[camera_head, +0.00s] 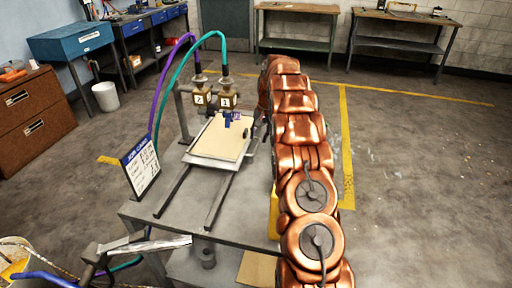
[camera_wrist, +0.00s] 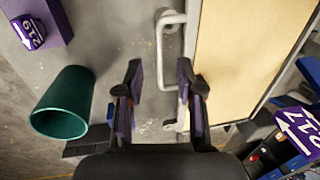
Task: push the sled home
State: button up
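The sled is a grey frame bearing a tan board (camera_head: 222,138); it sits on two rails (camera_head: 222,200) under two brass spray heads marked 2 (camera_head: 199,99) and 1 (camera_head: 225,100). In the wrist view the tan board (camera_wrist: 235,60) fills the right side, and a grey U-shaped handle (camera_wrist: 161,48) stands off its edge. My gripper (camera_wrist: 160,82) is open, its black fingers either side of the handle's line. I cannot tell whether they touch it. In the head view my copper arm hides most of the gripper, at the sled's right edge.
A teal cup-like cylinder (camera_wrist: 62,105) is left of my fingers in the wrist view. Purple and teal hoses (camera_head: 160,90) arch to the spray heads. A sign (camera_head: 141,166) stands at the table's left edge. Benches line the back wall; the floor at right is clear.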

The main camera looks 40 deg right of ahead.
jog(key=f, duration=0.2)
jog(key=f+p, duration=0.1)
jog(key=f, duration=0.1)
jog(key=w+f, duration=0.1)
jog(key=f, duration=0.1)
jog(key=shift+a+f+p, duration=0.2)
jog(key=shift+a+p, duration=0.15)
jog(key=shift+a, duration=0.05)
grip_shut()
